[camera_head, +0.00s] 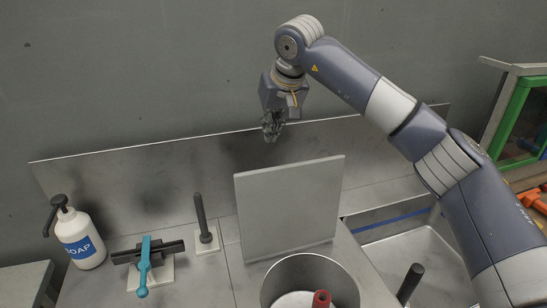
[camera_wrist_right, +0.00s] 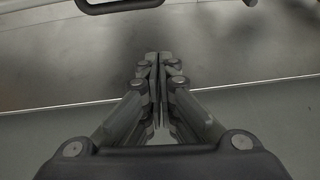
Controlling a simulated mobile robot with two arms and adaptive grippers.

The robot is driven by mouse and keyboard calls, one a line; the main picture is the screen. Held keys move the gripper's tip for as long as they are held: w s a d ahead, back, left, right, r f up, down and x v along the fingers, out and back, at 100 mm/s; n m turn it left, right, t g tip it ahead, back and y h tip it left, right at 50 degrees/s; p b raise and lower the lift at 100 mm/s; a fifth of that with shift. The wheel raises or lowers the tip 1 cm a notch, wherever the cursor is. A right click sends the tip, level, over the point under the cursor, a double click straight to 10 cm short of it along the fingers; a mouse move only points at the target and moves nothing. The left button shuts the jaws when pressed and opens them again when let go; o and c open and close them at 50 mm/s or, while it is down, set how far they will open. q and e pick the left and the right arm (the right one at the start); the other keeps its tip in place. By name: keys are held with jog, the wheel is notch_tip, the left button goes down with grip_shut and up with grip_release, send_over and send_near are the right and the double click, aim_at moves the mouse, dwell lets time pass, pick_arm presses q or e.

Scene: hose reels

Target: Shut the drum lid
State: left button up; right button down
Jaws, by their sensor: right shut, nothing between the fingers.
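The drum (camera_head: 267,288) is a round metal vessel at the bottom centre of the head view, its top open. The drum lid (camera_head: 290,208) is a flat square grey panel standing nearly upright at the drum's far side. My right gripper (camera_head: 272,136) hangs fingers down, above and beyond the lid's top edge, apart from it. In the right wrist view the gripper (camera_wrist_right: 157,58) is shut, its fingers together with nothing between them. My left gripper is not in view.
A red-topped part (camera_head: 321,299) shows inside the drum. To the left stand a soap bottle (camera_head: 81,242), a teal-handled clamp (camera_head: 145,265) and a dark upright lever (camera_head: 201,218). A metal backsplash (camera_head: 130,185) runs behind. A sink (camera_head: 400,245) lies to the right, a black knob (camera_head: 410,283) nearby.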

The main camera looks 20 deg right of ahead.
jog(key=w+d+f+h+p, duration=0.1)
jog(key=w+d+f+p, duration=0.2)
jog(key=f, duration=0.5)
pick_arm(q)
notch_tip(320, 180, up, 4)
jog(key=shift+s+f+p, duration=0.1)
jog(key=shift+p, duration=0.5)
pick_arm(e)
jog(key=s, duration=0.2)
jog(key=shift+s+a+f, duration=0.1)
jog(key=shift+s+a, duration=0.3)
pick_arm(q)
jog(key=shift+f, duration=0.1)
